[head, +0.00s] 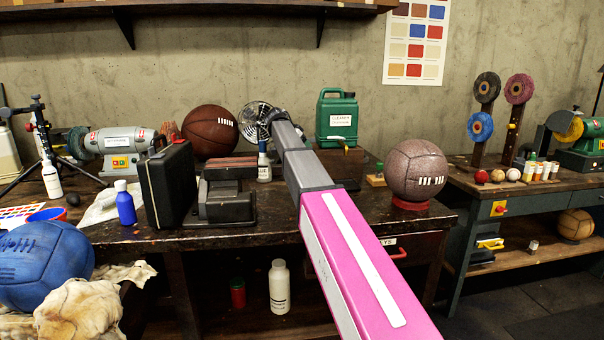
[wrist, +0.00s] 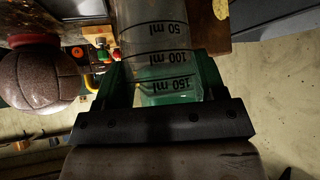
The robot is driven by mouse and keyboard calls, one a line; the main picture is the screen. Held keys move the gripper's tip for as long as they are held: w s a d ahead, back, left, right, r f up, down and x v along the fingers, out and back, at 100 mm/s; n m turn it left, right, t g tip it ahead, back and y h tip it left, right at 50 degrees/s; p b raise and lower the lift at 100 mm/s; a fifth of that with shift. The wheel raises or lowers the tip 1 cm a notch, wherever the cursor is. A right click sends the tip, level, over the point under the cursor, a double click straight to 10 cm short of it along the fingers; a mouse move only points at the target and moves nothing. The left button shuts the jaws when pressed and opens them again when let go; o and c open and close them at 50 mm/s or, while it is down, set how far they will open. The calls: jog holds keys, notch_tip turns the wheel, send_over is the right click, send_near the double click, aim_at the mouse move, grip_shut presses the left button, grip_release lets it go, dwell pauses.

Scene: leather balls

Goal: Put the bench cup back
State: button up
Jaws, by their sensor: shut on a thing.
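The bench cup (wrist: 160,45) is a clear cup with black ml marks, seen close up in the wrist view. My gripper (wrist: 160,75) is shut on it, with a dark green finger on each side. Green shows through the cup's lower part in that picture. In the head view, my arm reaches over the workbench (head: 130,236) and hides my gripper; I cannot make out the cup there. I cannot tell whether the cup touches anything below it.
A green canister (head: 337,117) stands behind my arm. A brown-grey ball (head: 417,169) sits on a red ring right of it and also shows in the wrist view (wrist: 38,75). A black case (head: 168,185) and dark press-like block (head: 226,195) stand left. A basketball (head: 210,131) is behind.

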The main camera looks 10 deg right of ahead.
notch_tip(320, 180, down, 9)
jog(key=shift+r, duration=0.1)
dwell(0.3)
jog(key=shift+s, duration=0.1)
jog(key=o, duration=1)
jog(key=v, duration=1.2)
jog(key=shift+r, duration=0.1)
